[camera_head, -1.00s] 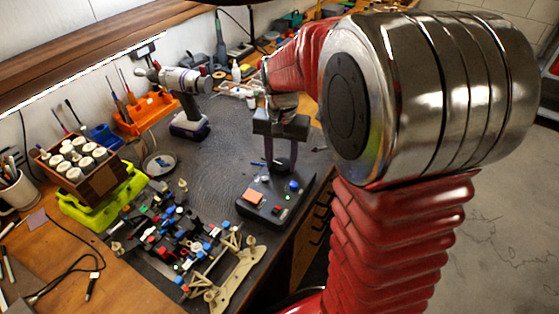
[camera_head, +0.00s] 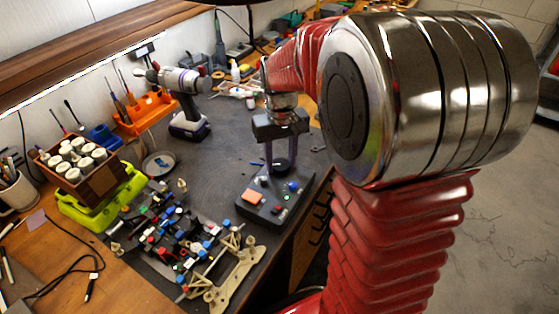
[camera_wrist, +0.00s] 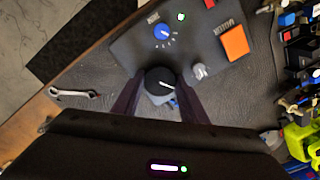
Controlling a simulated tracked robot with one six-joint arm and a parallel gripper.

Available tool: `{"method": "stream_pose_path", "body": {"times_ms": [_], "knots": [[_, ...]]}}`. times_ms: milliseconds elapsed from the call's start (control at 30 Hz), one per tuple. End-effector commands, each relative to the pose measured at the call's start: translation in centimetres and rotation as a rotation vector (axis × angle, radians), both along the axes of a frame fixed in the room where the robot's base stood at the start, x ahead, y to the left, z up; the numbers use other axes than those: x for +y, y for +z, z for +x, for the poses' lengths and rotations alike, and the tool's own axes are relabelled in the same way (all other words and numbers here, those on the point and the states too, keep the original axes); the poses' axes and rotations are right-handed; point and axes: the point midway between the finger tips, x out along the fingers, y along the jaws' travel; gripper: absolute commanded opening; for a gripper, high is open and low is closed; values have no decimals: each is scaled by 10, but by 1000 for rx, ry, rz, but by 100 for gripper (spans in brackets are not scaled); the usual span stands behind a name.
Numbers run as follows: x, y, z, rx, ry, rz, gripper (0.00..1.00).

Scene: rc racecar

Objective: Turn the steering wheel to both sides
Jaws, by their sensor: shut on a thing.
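The black control box (camera_head: 262,212) lies on the dark mat in the head view. Its black steering wheel, a round knob (camera_wrist: 160,81) with a white pointer line, shows between the dark fingers in the wrist view. The pointer line points to the right and slightly down there. My gripper (camera_head: 281,170) points down over the far part of the box. In the wrist view my gripper (camera_wrist: 160,88) is shut on the wheel, one finger on each side. In the head view the fingers partly hide the wheel.
The box also carries a blue dial (camera_wrist: 162,31), a small grey knob (camera_wrist: 200,71) and an orange button (camera_wrist: 235,42). A wrench (camera_wrist: 74,93) lies on the mat. Car parts (camera_head: 175,232) and a beige chassis piece (camera_head: 235,268) lie left of the box; a drill (camera_head: 188,100) stands behind.

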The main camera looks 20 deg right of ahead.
Motion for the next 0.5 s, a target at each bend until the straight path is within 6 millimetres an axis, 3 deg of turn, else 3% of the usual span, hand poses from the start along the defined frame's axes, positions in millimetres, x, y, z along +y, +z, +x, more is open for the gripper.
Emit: {"method": "stream_pose_path", "body": {"times_ms": [500], "knots": [[0, 0, 0, -1, 200, 1, 17]]}}
